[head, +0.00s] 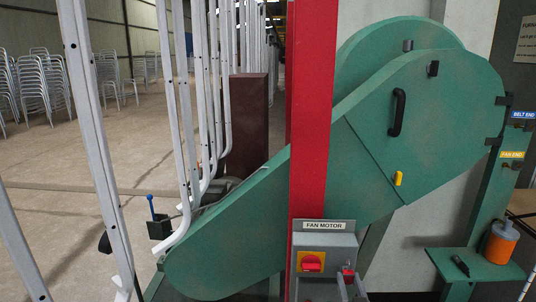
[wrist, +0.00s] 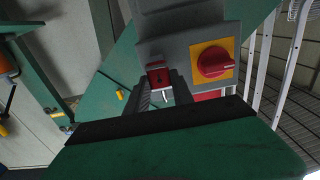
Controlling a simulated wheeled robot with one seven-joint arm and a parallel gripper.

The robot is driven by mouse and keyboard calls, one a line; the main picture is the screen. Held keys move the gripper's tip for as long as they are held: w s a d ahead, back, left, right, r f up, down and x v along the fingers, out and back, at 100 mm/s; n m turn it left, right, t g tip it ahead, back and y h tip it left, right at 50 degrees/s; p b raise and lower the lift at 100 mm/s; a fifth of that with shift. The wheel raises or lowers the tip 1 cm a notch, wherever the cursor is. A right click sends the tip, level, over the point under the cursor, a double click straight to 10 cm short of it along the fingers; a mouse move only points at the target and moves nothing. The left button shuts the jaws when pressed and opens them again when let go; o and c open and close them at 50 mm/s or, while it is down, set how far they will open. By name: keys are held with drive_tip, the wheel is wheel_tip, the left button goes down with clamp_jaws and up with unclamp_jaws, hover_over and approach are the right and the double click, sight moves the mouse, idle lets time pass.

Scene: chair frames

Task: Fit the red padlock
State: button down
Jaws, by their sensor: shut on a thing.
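A grey isolator box (head: 325,247) labelled FAN MOTOR is mounted on the red post. It carries a red rotary switch on a yellow plate (head: 311,262), which also shows in the wrist view (wrist: 214,60). The small red padlock (head: 348,271) is at the box's lower right in the head view. In the wrist view the padlock (wrist: 158,76) sits between the fingertips of my gripper (wrist: 161,84), which is shut on it close to the box. I cannot tell whether the shackle passes through anything on the box.
A large green belt guard (head: 400,130) stands behind the red post (head: 313,110). A green shelf (head: 450,262) at right holds an orange container (head: 501,242) and a small black item (head: 460,265). Pale chair frames (head: 95,130) hang at left; stacked chairs stand beyond.

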drive_tip(key=shift+w+d, duration=0.15)
drive_tip(key=shift+w, duration=0.2)
drive_tip(key=shift+b, duration=0.35)
idle(0.3)
drive_tip(key=shift+f, duration=0.1)
idle(0.4)
drive_tip(key=shift+f+b, duration=1.65)
drive_tip(key=shift+b, duration=0.3)
drive_tip(key=shift+f+b, duration=0.35)
drive_tip(key=shift+f, duration=0.1)
drive_tip(key=c, duration=1)
unclamp_jaws()
